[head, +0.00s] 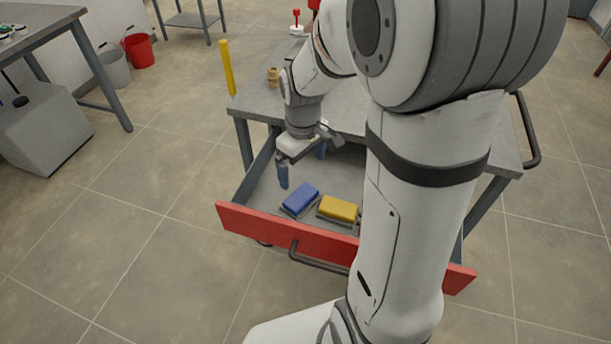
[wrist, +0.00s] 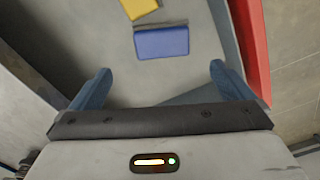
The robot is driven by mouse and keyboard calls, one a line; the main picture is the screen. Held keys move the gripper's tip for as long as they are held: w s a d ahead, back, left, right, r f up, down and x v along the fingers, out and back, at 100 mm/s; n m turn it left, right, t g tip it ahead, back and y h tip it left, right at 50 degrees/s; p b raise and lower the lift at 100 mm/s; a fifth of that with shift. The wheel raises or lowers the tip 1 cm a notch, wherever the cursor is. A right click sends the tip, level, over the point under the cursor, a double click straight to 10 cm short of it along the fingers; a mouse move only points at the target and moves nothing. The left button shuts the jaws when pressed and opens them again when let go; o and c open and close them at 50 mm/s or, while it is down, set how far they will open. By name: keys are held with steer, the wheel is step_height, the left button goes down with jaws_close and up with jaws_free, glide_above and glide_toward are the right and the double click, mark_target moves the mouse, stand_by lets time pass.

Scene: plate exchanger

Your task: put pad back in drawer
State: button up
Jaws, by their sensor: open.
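The drawer with a red front (head: 265,224) is pulled out under the grey workbench. Inside it a blue pad (head: 300,197) lies flat on the left and a yellow pad (head: 338,209) lies to its right, close together. In the wrist view the blue pad (wrist: 161,43) is ahead of the fingers and the yellow pad (wrist: 139,8) is at the top edge. My gripper (head: 302,164) is over the back left of the drawer, open. Its two blue fingers (wrist: 157,82) are apart with nothing between them. My arm hides the right part of the drawer.
The workbench top (head: 345,118) is above the drawer's back, with a small tan object (head: 273,76) on it. A yellow post (head: 227,68) stands behind left. A grey box (head: 45,130) and buckets (head: 138,50) are far left. Floor left of the drawer is clear.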

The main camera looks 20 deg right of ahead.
steer(key=s+r+m+t, duration=0.1)
steer(key=s+r+m, duration=0.2)
steer(key=s, duration=0.3)
steer(key=s+a+r+m+t, duration=0.1)
steer(key=s+r+m, duration=0.2)
steer(key=s, duration=0.3)
steer(key=shift+s+r, duration=0.4)
steer(key=shift+r, duration=0.45)
